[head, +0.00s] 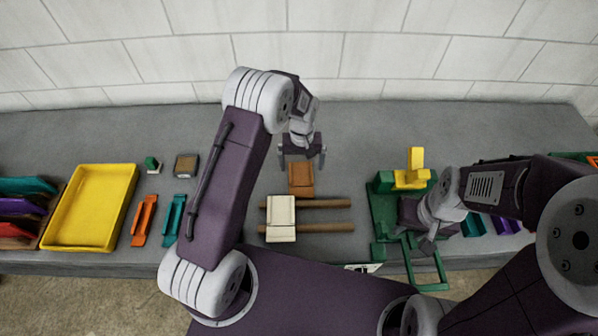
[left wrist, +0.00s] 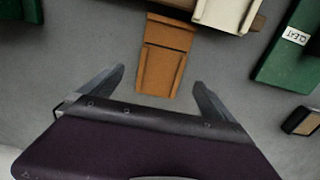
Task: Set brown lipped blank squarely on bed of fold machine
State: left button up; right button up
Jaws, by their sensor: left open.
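The brown lipped blank (head: 301,180) lies on the grey bench, its far end toward the wall; it also shows in the left wrist view (left wrist: 165,55), with raised lips along its sides. My left gripper (head: 302,158) is open and empty above the bench, at the wall-side end of the blank. In the left wrist view its fingers (left wrist: 159,82) are spread around the line of the blank's near end. A green machine with a yellow part (head: 385,205), apparently the fold machine, stands to the right; my right gripper (head: 428,240) is over it, partly covering its bed, fingers unclear.
A cream blank (head: 281,219) lies across two wooden rods (head: 325,228), close to the brown blank. A green piece labelled CLEAT (left wrist: 285,45) shows in the left wrist view. A yellow tray (head: 127,210), orange (head: 143,220) and teal (head: 174,219) tools lie left.

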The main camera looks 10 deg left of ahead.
aim_at(301, 177)
pick_arm(q)
jog(key=f+p, duration=0.1)
jog(key=f, duration=0.3)
jog(key=shift+s+d+p, duration=0.1)
jog(key=shift+s+p, duration=0.1)
jog(key=shift+p, duration=0.2)
jog(key=shift+f, duration=0.35)
jog(key=shift+w+a+f, duration=0.1)
jog(key=shift+a+f, duration=0.1)
jog(key=shift+d+r, duration=0.1)
jog(key=c, duration=1.6)
jog(key=shift+r, duration=0.25)
notch_tip(301, 177, up, 5)
jog(key=p, duration=0.4)
jog(key=shift+f, duration=0.1)
jog(key=d+r+p, duration=0.2)
jog(key=d+r, duration=0.3)
jog(key=d, duration=0.6)
jog(key=shift+w+d+r, duration=0.25)
jog(key=shift+w+r, duration=0.1)
